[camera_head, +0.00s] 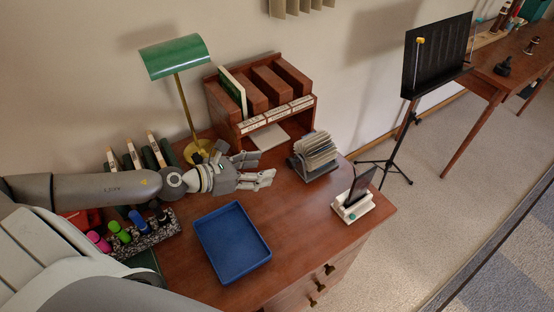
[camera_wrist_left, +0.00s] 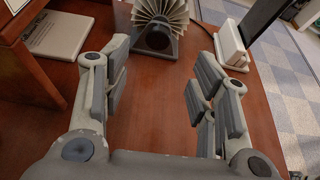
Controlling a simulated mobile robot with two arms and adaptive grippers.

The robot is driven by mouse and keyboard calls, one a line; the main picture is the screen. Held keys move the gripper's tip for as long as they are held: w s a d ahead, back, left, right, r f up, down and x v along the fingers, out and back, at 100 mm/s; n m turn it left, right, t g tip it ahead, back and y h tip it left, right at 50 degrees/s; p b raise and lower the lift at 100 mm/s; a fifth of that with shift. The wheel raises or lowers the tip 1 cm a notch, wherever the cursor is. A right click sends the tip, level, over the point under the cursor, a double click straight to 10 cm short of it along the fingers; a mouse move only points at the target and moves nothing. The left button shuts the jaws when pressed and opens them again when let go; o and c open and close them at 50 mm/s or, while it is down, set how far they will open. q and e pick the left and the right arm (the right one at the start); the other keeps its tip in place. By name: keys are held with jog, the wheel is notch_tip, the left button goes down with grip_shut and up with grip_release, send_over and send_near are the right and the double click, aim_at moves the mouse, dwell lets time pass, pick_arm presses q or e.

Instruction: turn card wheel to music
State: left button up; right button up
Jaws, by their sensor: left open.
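The card wheel (camera_head: 317,152) stands on the desk right of my left gripper, its cream cards fanned over a dark base. It also shows in the left wrist view (camera_wrist_left: 158,22) at the top, ahead of the fingers and cut off by the frame edge. My left gripper (camera_head: 268,178) is open and empty, low over the desk and apart from the card wheel. Its two fingers (camera_wrist_left: 160,85) are spread in the left wrist view, with bare desk between them. The writing on the cards is too small to read. My right gripper is not in view.
A wooden organizer (camera_head: 262,98) stands behind the gripper, with a green lamp (camera_head: 176,58) to its left. A blue tray (camera_head: 231,242) lies in front. A white stand with a dark device (camera_head: 353,206) is near the desk's right edge. A music stand (camera_head: 435,58) stands beyond.

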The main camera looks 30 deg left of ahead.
aim_at(289, 164)
pick_arm(q)
jog(key=shift+y, duration=0.3)
jog(key=p+x, duration=0.4)
jog(key=x, duration=0.6)
jog(key=shift+f, duration=0.1)
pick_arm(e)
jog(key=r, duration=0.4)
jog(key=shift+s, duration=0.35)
pick_arm(q)
jog(key=c, duration=1)
